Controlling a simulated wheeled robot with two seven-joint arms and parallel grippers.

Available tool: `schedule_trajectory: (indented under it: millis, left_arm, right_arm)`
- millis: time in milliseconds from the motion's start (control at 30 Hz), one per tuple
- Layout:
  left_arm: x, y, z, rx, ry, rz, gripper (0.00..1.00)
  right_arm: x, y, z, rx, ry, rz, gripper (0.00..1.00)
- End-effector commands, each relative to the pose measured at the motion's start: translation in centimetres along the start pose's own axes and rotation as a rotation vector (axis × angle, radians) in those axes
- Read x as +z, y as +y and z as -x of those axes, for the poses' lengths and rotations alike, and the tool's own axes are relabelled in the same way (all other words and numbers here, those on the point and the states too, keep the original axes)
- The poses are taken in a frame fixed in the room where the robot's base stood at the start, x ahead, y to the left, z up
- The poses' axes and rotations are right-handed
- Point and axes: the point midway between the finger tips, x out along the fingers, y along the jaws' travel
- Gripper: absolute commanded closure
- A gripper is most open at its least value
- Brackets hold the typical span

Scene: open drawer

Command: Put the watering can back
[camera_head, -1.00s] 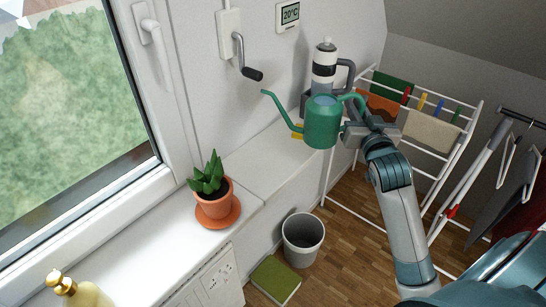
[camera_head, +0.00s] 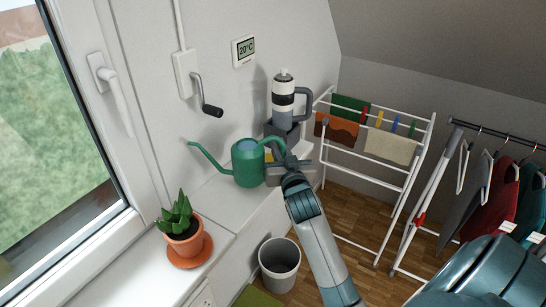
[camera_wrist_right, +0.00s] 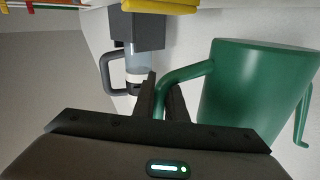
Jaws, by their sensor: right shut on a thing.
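The green watering can (camera_head: 248,165) is upright at the white ledge (camera_head: 215,199), with its spout pointing left toward the wall. I cannot tell if its base touches the ledge. My right gripper (camera_head: 276,168) is shut on the can's handle, on the can's right side. In the right wrist view, which looks upside down, the fingers (camera_wrist_right: 163,97) close around the green handle, beside the can's body (camera_wrist_right: 258,95). My left gripper is not in view.
A coffee-maker-like bottle (camera_head: 284,98) with a grey handle stands behind the can. A potted plant (camera_head: 182,229) stands on the sill at front left. A wall crank (camera_head: 210,108) hangs above the spout. A bin (camera_head: 279,264) and drying rack (camera_head: 376,232) stand on the floor.

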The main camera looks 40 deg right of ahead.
Motion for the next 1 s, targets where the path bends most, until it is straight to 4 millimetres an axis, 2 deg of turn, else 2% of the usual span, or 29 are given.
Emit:
schedule_trajectory:
  millis: [200, 633, 1000]
  left_arm:
    - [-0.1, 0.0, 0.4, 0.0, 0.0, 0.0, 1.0]
    - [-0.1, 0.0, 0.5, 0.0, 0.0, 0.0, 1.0]
    - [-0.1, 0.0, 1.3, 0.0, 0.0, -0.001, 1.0]
  right_arm:
    - [0.8, -1.3, -0.7, -0.002, 0.004, -0.004, 1.0]
    - [1.2, -1.3, -0.7, -0.001, 0.005, -0.003, 1.0]
    - [4.6, -0.9, -0.7, -0.002, 0.004, -0.004, 1.0]
